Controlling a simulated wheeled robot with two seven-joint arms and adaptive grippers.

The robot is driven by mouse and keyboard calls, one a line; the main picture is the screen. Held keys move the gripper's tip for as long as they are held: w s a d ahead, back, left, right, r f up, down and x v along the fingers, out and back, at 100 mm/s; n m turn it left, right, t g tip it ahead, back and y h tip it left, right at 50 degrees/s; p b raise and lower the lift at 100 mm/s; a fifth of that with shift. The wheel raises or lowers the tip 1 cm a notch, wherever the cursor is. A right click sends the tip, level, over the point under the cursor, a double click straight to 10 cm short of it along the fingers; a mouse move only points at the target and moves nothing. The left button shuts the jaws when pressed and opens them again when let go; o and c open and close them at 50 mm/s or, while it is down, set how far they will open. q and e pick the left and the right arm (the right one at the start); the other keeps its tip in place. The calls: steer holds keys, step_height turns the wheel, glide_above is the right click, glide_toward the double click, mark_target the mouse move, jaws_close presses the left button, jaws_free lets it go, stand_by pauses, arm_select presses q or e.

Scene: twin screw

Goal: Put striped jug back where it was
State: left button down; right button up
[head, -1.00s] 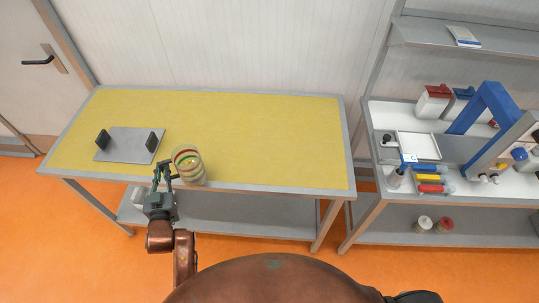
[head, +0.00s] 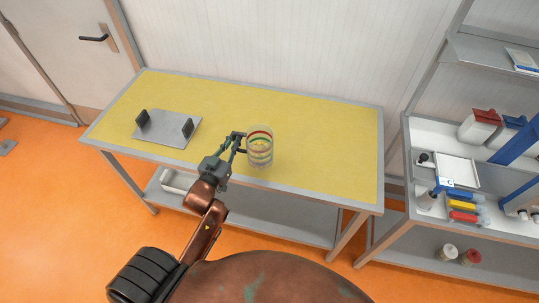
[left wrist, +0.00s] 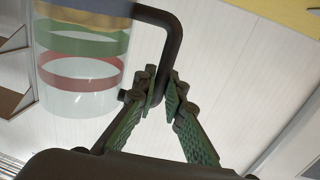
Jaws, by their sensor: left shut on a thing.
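The striped jug (head: 260,148) is a clear cylinder with red, green and yellow bands. In the head view it is over the front middle of the yellow tabletop; I cannot tell whether it touches the top. My left gripper (head: 239,141) is shut on its dark handle, at the jug's left. In the left wrist view the jug (left wrist: 82,70) appears upside down at upper left, with its far end cut off. My right gripper is not in view.
A grey plate with two black uprights (head: 165,130) lies on the left of the yellow table (head: 310,120). The table's right and back are clear. A shelf unit (head: 420,135) with a white tray (head: 457,171), bottles and red-lidded containers stands at the right.

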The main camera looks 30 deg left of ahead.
arm_select(q)
steer(key=s+a+r, duration=0.3)
steer(key=s+r, duration=0.1)
steer(key=r, duration=0.1)
steer(key=w+f+b, duration=0.1)
steer(key=w+f, duration=1.2)
steer(key=shift+w+d, duration=0.15)
steer(key=shift+d, duration=0.1)
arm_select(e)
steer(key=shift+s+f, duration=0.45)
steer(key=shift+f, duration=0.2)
arm_select(q)
steer(key=shift+f, duration=0.1)
steer(key=c, duration=2)
jaws_free()
